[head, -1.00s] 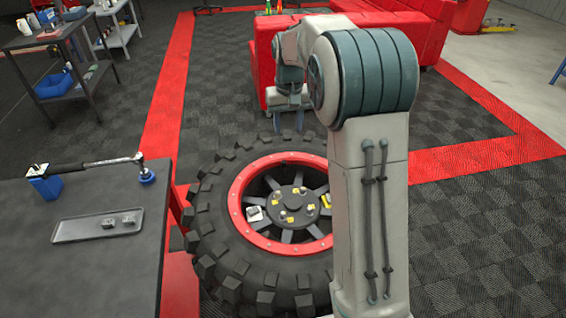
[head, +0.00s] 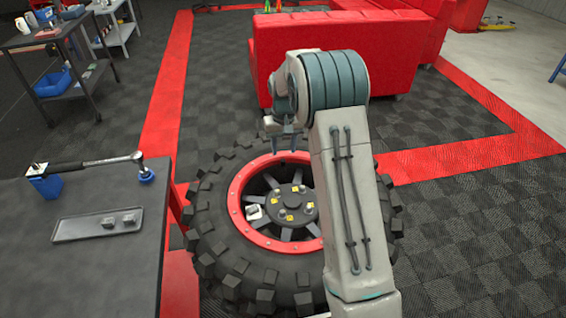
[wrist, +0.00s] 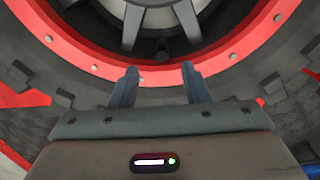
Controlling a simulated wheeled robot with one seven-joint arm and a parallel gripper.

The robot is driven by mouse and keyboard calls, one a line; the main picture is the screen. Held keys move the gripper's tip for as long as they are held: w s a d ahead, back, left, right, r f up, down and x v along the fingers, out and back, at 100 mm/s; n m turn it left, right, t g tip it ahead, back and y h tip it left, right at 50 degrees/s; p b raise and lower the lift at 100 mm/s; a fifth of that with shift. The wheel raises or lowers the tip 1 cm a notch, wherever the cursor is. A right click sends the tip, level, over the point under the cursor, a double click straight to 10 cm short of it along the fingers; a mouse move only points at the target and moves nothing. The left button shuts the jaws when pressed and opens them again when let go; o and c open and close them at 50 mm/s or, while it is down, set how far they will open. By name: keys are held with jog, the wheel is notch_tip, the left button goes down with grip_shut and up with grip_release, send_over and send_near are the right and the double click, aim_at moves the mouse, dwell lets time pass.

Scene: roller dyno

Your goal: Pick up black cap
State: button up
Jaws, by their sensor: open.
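A small dark piece (wrist: 161,48), which looks like the black cap, shows in the wrist view just inside the red rim, between two spokes. It is dim against the dark inside of the wheel, and I cannot make out its shape clearly. In the head view I cannot pick it out. My gripper (wrist: 160,78) is open and empty, its two fingers apart below the dark piece in the picture. In the head view my gripper (head: 284,146) hangs over the far part of the wheel's rim.
The large tyre (head: 215,225) lies flat with its red rim (head: 240,225) and spoked hub up. A dark table (head: 100,265) at left holds a grey tray (head: 75,230), a torque wrench (head: 95,163) and a blue block (head: 45,187). A red sofa-like block (head: 350,60) stands behind.

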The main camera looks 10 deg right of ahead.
aim_at(283, 159)
notch_tip(283, 159, down, 5)
jog(key=shift+w+a+r+p, duration=0.1)
jog(key=shift+a+p, duration=0.05)
jog(key=shift+p, duration=0.2)
grip_shut()
jog(key=shift+r, duration=0.5)
jog(key=s+d+r+b, duration=0.2)
jog(key=s+d+r, duration=0.3)
jog(key=d+r, duration=0.5)
jog(key=shift+d, duration=0.3)
jog(key=shift+r+p, duration=1.3)
jog(key=shift+r, duration=0.3)
